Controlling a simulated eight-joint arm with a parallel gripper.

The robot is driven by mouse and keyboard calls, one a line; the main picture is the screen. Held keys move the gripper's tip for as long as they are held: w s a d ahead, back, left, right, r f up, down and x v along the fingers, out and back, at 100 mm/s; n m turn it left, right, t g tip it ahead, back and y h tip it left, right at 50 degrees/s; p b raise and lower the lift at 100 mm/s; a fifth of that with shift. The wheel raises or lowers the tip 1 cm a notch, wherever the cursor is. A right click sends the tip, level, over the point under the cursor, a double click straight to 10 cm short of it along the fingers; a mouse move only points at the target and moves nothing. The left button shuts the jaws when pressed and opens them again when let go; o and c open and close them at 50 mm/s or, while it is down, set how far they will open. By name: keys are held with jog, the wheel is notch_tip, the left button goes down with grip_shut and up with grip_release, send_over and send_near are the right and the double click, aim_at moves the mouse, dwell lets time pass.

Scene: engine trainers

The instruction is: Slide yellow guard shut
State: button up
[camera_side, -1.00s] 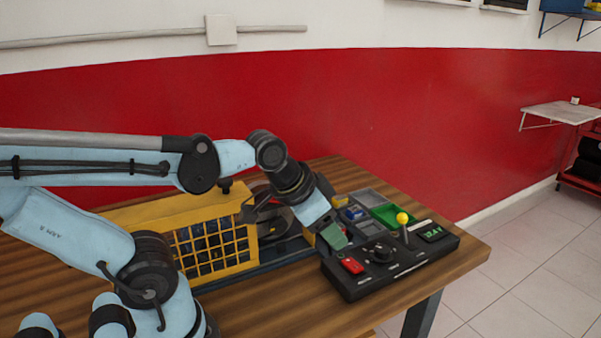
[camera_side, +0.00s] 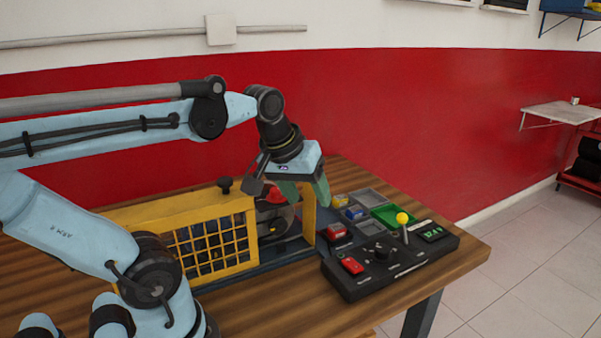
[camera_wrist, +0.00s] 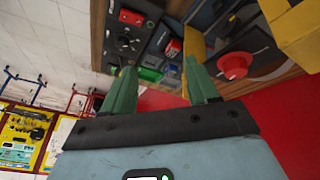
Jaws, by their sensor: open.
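The yellow guard (camera_side: 212,240) is a mesh cage at the left of the engine trainer on the wooden bench. A black knob (camera_side: 225,185) stands on its top near the right end. To its right is an open gap, where a red-centred round part (camera_side: 276,194) shows; this part also appears in the wrist view (camera_wrist: 235,65). A yellow end post (camera_side: 309,215) stands right of the gap. My gripper (camera_side: 306,194) is open and empty, its green fingers above and beside the end post, apart from the knob. The wrist view shows both fingers (camera_wrist: 162,85) spread with nothing between them.
A black control box (camera_side: 350,285) with a red switch, a dial and a yellow-tipped lever (camera_side: 403,219) sits at the front right. Small bins (camera_side: 366,197) lie behind it. A red wall (camera_side: 400,120) runs behind the bench.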

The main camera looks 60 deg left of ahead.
jog(key=s+a+r+n+g, duration=0.3)
jog(key=s+a+r+n, duration=0.4)
jog(key=n, duration=0.4)
jog(key=n+g+h, duration=0.1)
jog(key=n+g, duration=0.1)
jog(key=n, duration=0.7)
send_near(225, 179)
notch_tip(225, 179, down, 8)
jog(key=shift+a+f, duration=0.1)
jog(key=shift+f, duration=0.15)
jog(key=shift+c, duration=0.2)
grip_shut()
